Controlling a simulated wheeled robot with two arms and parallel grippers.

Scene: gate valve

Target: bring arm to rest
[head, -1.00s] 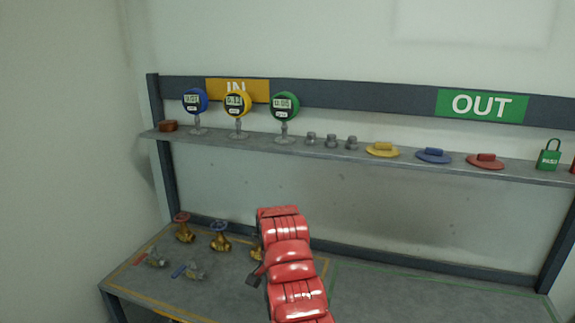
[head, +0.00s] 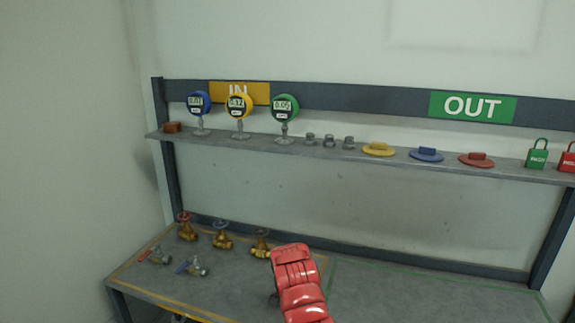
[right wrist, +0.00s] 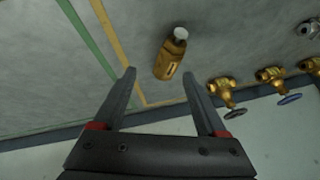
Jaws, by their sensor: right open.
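My right arm (head: 297,283) shows as a red segmented arm at the bottom middle of the head view, over the bench. Its gripper is not visible there. In the right wrist view, my right gripper (right wrist: 159,75) is open, with nothing between its two dark fingers. My left gripper is in neither view.
Gate valves with red (head: 187,229), blue (head: 222,237) and dark (head: 261,245) handwheels stand at the bench's back left. Smaller valves (head: 194,267) lie before them. The shelf (head: 400,168) holds gauges, fittings, discs and padlocks. The bench's right side (head: 420,297) looks clear.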

